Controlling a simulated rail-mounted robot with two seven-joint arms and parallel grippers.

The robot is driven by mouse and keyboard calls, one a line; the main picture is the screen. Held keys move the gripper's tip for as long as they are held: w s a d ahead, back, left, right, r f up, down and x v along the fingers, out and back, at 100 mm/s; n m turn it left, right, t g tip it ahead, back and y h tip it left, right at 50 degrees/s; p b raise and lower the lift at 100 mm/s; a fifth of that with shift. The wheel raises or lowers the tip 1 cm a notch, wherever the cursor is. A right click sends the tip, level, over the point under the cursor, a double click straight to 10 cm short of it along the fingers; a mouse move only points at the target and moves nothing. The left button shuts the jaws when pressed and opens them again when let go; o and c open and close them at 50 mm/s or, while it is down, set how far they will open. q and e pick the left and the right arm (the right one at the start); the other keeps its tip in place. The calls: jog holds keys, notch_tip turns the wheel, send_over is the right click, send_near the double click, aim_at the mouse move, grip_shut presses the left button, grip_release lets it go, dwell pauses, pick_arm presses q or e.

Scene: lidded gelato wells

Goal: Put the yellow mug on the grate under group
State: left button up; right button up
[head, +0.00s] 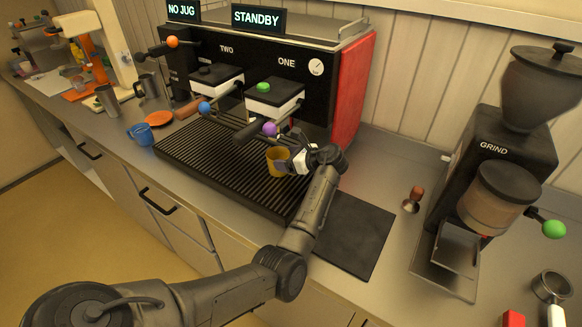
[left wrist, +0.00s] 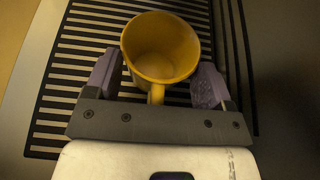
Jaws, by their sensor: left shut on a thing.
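The yellow mug (head: 276,157) is upright at the right part of the black slatted grate (head: 190,158), in front of the group labelled ONE (head: 274,96). My left gripper (head: 284,161) is shut on the mug from the right. In the left wrist view the mug (left wrist: 160,48) sits between the two purple fingers of the gripper (left wrist: 157,85), its handle pointing toward the palm and its inside empty. Slats of the grate (left wrist: 75,68) show around it. I cannot tell whether the mug's base touches the grate. My right gripper is out of view.
A blue mug (head: 141,133) and orange saucer (head: 158,118) stand left of the grate. Steel jugs (head: 107,99) are farther left. A black mat (head: 352,233) lies right of the grate, with a tamper (head: 413,199) and the grinder (head: 490,180) beyond. Portafilter handles overhang the grate.

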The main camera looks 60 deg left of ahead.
pick_arm(q)
jog(key=shift+s, duration=0.1)
dwell(0.3)
jog(key=o, duration=1)
jog(key=shift+f, duration=0.1)
jog(key=shift+o, duration=0.2)
jog(key=shift+d, duration=0.15)
jog(key=p+v, duration=0.1)
jog(key=v, duration=1.1)
